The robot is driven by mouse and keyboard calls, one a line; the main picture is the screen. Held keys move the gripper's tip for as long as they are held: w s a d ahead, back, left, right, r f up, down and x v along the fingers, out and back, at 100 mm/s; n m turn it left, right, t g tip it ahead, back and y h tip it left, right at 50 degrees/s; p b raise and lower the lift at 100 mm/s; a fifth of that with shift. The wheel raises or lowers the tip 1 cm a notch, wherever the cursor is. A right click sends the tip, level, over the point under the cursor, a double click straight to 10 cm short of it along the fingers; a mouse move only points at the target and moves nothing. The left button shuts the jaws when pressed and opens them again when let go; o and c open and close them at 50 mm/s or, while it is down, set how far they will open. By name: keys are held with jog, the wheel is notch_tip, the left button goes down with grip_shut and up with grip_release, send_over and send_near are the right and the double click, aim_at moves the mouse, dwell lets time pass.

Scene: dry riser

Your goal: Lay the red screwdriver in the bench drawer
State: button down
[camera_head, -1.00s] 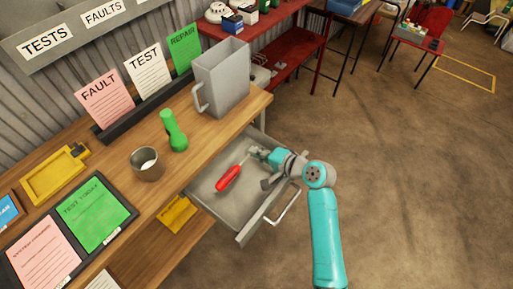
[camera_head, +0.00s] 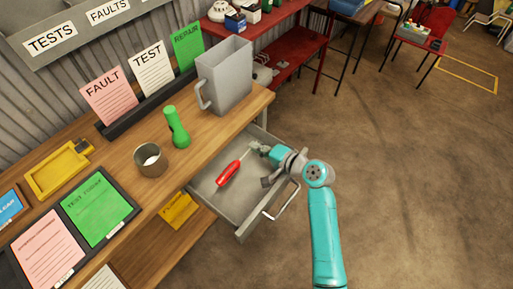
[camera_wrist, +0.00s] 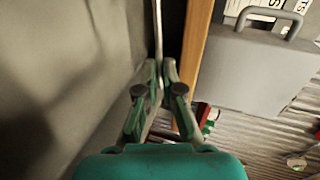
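The red screwdriver (camera_head: 229,174) is over the floor of the open bench drawer (camera_head: 240,207), handle toward the lower left. I cannot tell whether it touches the floor. My gripper (camera_head: 262,149) is at the far end of its shaft, inside the drawer's outline. In the wrist view, my gripper's fingers (camera_wrist: 160,72) are close together around the thin metal shaft (camera_wrist: 158,32), which runs up out of them. The red handle is out of the wrist view.
The wooden bench top (camera_head: 217,127) edges the drawer on the left, with a grey jug (camera_head: 226,78), a green torch (camera_head: 177,127) and a metal cup (camera_head: 150,160). The drawer's handle (camera_head: 282,203) faces open floor at right.

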aim_at(260, 164)
jog(key=c, duration=1.2)
grip_release()
jog(key=shift+g+h, duration=0.3)
jog(key=shift+g, duration=0.1)
jog(key=f, duration=0.4)
jog(key=s+d+f, duration=0.1)
jog(key=f, duration=0.1)
jog(key=shift+s, duration=0.1)
jog(key=shift+c, duration=0.2)
jog(key=shift+r, duration=0.1)
jog(key=shift+t, duration=0.4)
jog(key=s+d+r, duration=0.3)
jog(key=d+r, duration=0.2)
jog(key=s+d+r, duration=0.2)
jog(key=d+r, duration=0.1)
jog(key=shift+s+r, duration=0.25)
jog(key=shift+s, duration=0.05)
jog(key=shift+s+r, duration=0.2)
jog(key=shift+r, duration=0.25)
